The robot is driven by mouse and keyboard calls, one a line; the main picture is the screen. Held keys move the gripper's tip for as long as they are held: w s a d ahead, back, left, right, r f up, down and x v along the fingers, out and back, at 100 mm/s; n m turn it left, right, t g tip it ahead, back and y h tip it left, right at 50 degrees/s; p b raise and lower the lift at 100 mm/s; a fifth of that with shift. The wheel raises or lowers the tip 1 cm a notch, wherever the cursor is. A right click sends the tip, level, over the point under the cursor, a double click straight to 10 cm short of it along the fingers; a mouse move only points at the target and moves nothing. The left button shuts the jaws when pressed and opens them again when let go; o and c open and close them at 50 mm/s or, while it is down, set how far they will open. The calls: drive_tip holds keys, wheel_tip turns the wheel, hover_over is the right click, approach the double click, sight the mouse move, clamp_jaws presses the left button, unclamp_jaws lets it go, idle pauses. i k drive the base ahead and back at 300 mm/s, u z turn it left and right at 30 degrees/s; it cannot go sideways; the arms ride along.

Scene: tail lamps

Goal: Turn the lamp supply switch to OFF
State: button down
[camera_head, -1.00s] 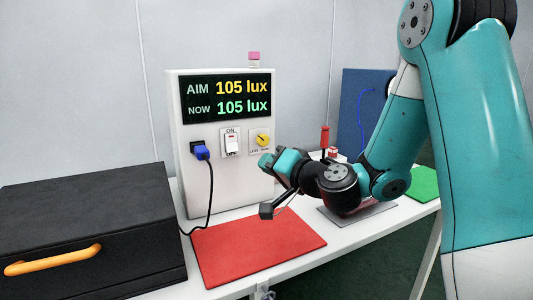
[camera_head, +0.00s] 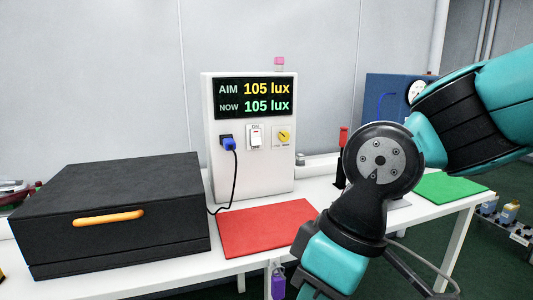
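The lamp supply switch (camera_head: 255,136) is a white rocker on the front of the white control box (camera_head: 250,185), with a small ON label above it. Its rocker position is too small to tell. The display (camera_head: 252,97) above it reads AIM 105 lux and NOW 105 lux. A blue plug (camera_head: 229,144) with a black cord sits left of the switch, and a yellow knob (camera_head: 283,135) sits right of it. My arm's wrist is low at the right, well away from the switch. My gripper's fingers cannot be seen; the wrist runs out at the bottom edge.
A black case (camera_head: 115,175) with an orange handle fills the left of the table. A red mat (camera_head: 265,228) lies in front of the box, and a green mat (camera_head: 447,187) lies at the right. A blue panel (camera_head: 385,100) stands behind my arm. The space before the switch is clear.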

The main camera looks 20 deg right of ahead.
sight(255, 139)
drive_tip(key=k, duration=0.95)
drive_tip(key=u, duration=0.6)
drive_tip(key=i, duration=0.6)
drive_tip(key=u, duration=0.55)
drive_tip(key=i, duration=0.75)
drive_tip(key=z, duration=0.8)
drive_tip(key=i, duration=0.45)
drive_tip(key=z, duration=0.5)
